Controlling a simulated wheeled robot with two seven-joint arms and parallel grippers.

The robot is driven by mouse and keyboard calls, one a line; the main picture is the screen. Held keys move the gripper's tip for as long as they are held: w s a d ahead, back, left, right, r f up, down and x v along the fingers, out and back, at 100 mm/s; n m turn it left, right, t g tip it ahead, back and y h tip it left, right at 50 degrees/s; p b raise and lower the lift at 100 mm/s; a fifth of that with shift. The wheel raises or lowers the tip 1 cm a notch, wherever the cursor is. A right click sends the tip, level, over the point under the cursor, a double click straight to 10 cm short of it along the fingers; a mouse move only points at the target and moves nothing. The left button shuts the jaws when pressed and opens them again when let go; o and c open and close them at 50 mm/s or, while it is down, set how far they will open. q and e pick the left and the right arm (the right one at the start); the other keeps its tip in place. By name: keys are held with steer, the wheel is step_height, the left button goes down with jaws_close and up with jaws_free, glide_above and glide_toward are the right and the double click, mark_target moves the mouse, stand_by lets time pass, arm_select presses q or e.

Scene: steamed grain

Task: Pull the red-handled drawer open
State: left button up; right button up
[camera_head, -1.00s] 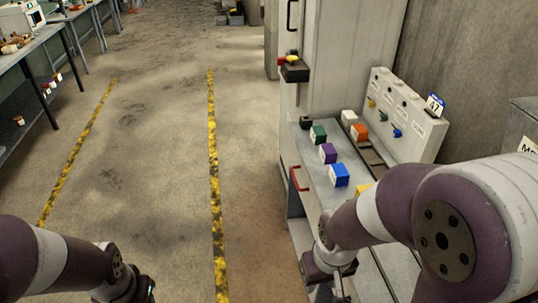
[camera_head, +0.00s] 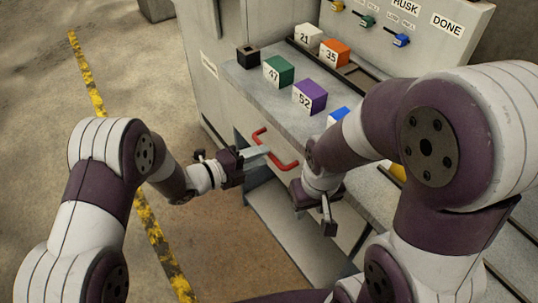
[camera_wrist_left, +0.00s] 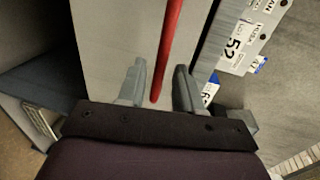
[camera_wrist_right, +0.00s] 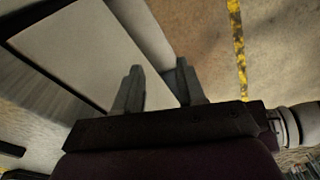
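The red handle (camera_head: 284,164) is a bar on the pale drawer front (camera_head: 318,214) below the grey worktop. No open gap shows above the front in the head view. My left gripper (camera_head: 263,151) is at the handle. In the left wrist view the red bar (camera_wrist_left: 170,45) runs into the space between the two spread fingers of my left gripper (camera_wrist_left: 158,82), and a gap shows on both sides of it. My right gripper (camera_head: 328,212) hangs to the right of the handle, in front of the cabinet. In the right wrist view my right gripper (camera_wrist_right: 158,82) is open and empty.
On the worktop (camera_head: 248,82) stand a black open box (camera_head: 248,58) and green (camera_head: 278,73), purple (camera_head: 309,97), white (camera_head: 308,37) and orange (camera_head: 335,53) numbered blocks. A labelled slider panel (camera_head: 440,50) stands behind. Floor to the left is free.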

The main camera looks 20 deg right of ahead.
arm_select(q)
steer(key=x, duration=0.3)
steer(key=shift+d, duration=0.4)
jaws_close()
arm_select(e)
steer(key=shift+s+f, duration=0.15)
steer(key=shift+s, duration=0.05)
arm_select(q)
steer(key=shift+a, duration=0.1)
